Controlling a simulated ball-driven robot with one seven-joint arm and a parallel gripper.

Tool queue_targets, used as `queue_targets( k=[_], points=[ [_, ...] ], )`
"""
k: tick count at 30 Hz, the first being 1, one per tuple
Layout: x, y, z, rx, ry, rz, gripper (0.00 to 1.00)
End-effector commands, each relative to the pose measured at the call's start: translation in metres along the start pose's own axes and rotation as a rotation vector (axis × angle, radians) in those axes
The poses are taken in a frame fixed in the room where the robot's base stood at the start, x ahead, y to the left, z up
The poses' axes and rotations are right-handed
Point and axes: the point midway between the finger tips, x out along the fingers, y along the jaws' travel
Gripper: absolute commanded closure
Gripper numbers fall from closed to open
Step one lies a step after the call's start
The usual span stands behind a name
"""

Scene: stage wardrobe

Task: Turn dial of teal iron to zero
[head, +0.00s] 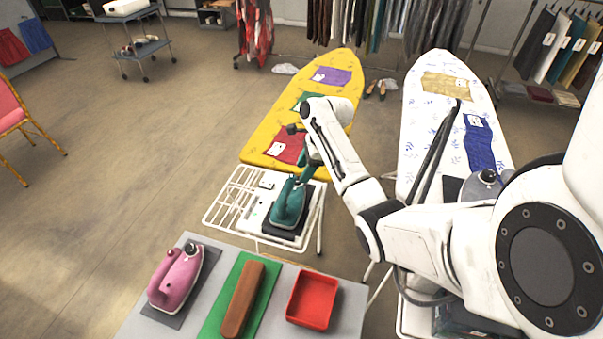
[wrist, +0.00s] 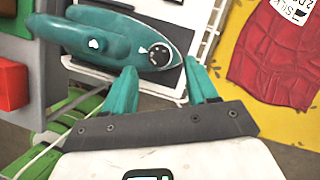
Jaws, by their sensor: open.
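The teal iron (head: 288,207) lies on a dark pad on the white wire rest at the near end of the yellow ironing board. In the wrist view the teal iron (wrist: 95,35) spans the top left, and its black dial (wrist: 160,55) with white marks faces up near the pointed end. My gripper (wrist: 162,80) is open and empty, with a teal finger to either side of the dial in the picture. The dial sits just beyond the fingertips; I cannot tell whether they touch the iron. In the head view my arm reaches over the iron and partly hides it.
A table in front holds a pink iron (head: 175,278), a brown block (head: 242,300) on a green mat (head: 267,297) and a red tray (head: 312,299). The yellow board (head: 331,80) bears cloth pieces. A white patterned board (head: 420,110) stands right.

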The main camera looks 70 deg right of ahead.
Motion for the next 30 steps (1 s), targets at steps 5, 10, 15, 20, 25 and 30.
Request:
queue_targets(
  k=[5,10,15,20,25,30],
  points=[
    [0.021,0.000,0.000,0.000,0.001,0.001,0.42],
    [0.028,0.000,0.000,0.000,0.001,0.000,0.42],
    [0.029,0.000,0.000,0.000,0.000,-0.001,0.42],
    [0.029,0.000,0.000,0.000,0.000,-0.001,0.50],
    [0.029,0.000,0.000,0.000,0.000,-0.001,0.66],
    [0.029,0.000,0.000,0.000,0.000,-0.001,0.82]
  ],
)
